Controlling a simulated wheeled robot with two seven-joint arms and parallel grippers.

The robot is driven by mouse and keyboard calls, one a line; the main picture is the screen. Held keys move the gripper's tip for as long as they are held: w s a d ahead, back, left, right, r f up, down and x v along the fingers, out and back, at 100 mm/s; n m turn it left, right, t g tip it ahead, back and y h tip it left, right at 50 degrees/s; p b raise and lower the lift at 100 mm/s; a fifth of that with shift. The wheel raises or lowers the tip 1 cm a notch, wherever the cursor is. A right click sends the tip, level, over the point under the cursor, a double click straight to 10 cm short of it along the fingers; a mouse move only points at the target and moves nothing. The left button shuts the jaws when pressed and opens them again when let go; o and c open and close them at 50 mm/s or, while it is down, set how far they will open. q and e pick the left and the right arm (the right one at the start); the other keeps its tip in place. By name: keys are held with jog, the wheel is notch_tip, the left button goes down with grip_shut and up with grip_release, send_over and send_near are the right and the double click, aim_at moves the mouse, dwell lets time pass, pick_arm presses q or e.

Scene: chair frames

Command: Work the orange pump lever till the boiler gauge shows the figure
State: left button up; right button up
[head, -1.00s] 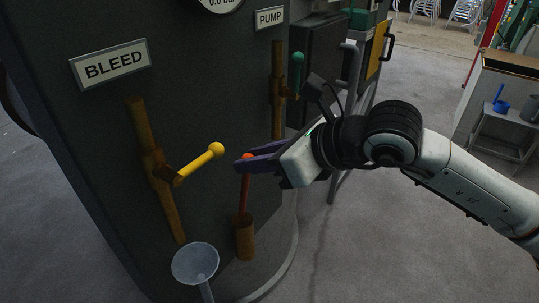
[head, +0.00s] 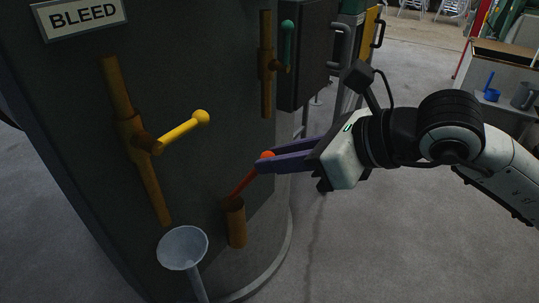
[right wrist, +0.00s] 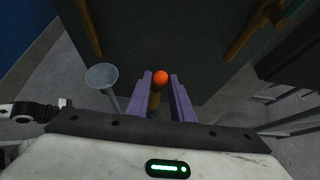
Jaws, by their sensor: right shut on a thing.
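The orange pump lever (head: 244,183) is a thin rod with an orange ball on top. It rises from a brown socket (head: 236,222) at the boiler's (head: 215,75) foot and leans up to the right. My right gripper (head: 268,163) is shut on the lever at its ball end. In the right wrist view the orange ball (right wrist: 160,77) sits between the purple fingertips. The boiler gauge is out of view, so its figure cannot be read now.
A yellow bleed lever (head: 180,133) sticks out of a brown pipe under the BLEED sign (head: 80,15). A grey funnel (head: 183,247) stands left of the socket. A green-handled valve (head: 287,42) is higher up.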

jog(key=shift+d+f, duration=0.1)
jog(key=shift+f, duration=0.1)
jog(key=s+d+f+b, duration=0.1)
jog(key=b, duration=0.1)
jog(key=d+f+b, duration=0.1)
jog(key=b, duration=0.1)
jog(key=shift+s+d+f, duration=0.2)
jog(key=shift+s+f, duration=0.2)
jog(key=shift+s+d+f+b, duration=0.2)
jog(key=shift+s+d+b, duration=0.1)
jog(key=shift+b, duration=0.1)
jog(key=shift+r, duration=0.15)
